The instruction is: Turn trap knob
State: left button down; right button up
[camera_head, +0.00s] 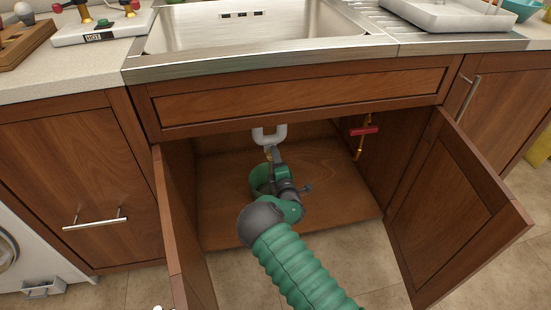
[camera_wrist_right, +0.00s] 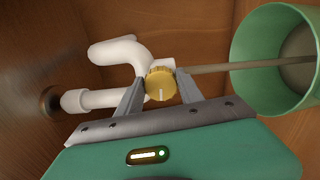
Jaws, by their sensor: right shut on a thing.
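The yellow trap knob (camera_wrist_right: 160,86) sits on the white trap pipe (camera_wrist_right: 118,52) under the sink. A white line marks the knob's face. My right gripper (camera_wrist_right: 160,82) is shut on the knob, with one grey finger on each side. In the head view my right arm reaches into the open cabinet, and the gripper (camera_head: 272,155) is just below the white U-shaped pipe (camera_head: 269,135). The knob is mostly hidden there.
A green bucket (camera_head: 258,184) stands on the cabinet floor (camera_head: 335,190), partly hidden behind my right arm; it also shows in the wrist view (camera_wrist_right: 250,50). A red valve handle (camera_head: 364,131) is to the right. Open doors (camera_head: 455,215) flank the cabinet.

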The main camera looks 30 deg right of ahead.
jog(key=o, duration=1.2)
jog(key=shift+a+f, duration=0.3)
jog(key=shift+f, duration=0.1)
jog(key=shift+o, duration=0.9)
jog(key=shift+d+r, duration=0.1)
jog(key=shift+r, duration=0.1)
jog(key=p+v, duration=0.8)
jog(key=v, duration=0.9)
